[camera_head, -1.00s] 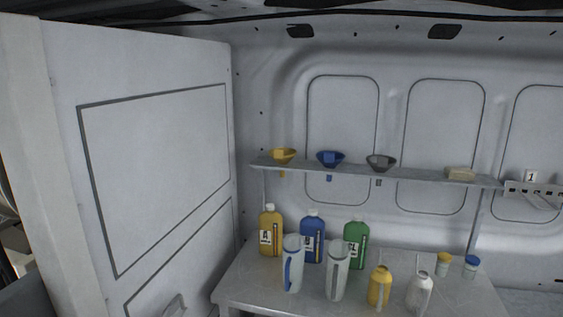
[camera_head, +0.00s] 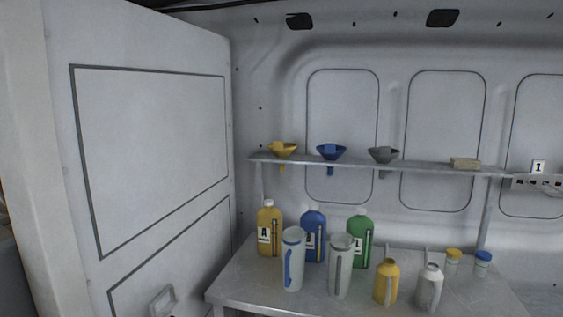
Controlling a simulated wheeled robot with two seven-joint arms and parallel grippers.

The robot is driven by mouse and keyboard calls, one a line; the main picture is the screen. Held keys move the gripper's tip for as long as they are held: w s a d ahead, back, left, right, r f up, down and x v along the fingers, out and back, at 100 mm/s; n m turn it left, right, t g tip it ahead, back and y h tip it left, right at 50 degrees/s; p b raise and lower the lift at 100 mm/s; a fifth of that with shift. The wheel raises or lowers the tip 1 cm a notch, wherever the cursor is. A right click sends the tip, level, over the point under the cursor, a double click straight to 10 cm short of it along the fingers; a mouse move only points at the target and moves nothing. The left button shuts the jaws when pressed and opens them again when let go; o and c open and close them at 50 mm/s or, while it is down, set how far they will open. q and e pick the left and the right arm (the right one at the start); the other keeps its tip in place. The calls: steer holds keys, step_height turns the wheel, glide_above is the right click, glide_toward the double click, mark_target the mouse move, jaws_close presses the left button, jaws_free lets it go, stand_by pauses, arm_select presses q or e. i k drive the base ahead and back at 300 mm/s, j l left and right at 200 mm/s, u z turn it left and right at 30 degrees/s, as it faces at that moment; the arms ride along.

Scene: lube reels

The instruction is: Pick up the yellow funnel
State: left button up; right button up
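The yellow funnel (camera_head: 283,149) sits in the shelf (camera_head: 353,163) at its left end, wide mouth up, with its spout hanging below the shelf. A blue funnel (camera_head: 331,152) and a grey funnel (camera_head: 384,154) sit to its right in the same shelf. Neither of my grippers is in view.
Below the shelf, a table (camera_head: 240,283) holds yellow, blue and green bottles (camera_head: 360,238), two tall clear jugs (camera_head: 292,265), small yellow and white cans (camera_head: 386,283) and two small jars (camera_head: 453,259). A tan block (camera_head: 465,163) lies on the shelf's right. A white panel (camera_head: 150,150) stands at left.

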mark_target(280, 149)
steer(key=l, duration=0.5)
steer(key=i+l+z, duration=0.3)
steer(key=i+l, duration=0.2)
steer(key=l, duration=0.2)
steer(key=i+j+z, duration=0.1)
steer(key=i, duration=0.3)
steer(key=i+j+z, duration=0.15)
steer(key=i, duration=0.25)
steer(key=i+j+z, duration=0.1)
steer(key=i+j, duration=0.55)
steer(key=z, duration=0.05)
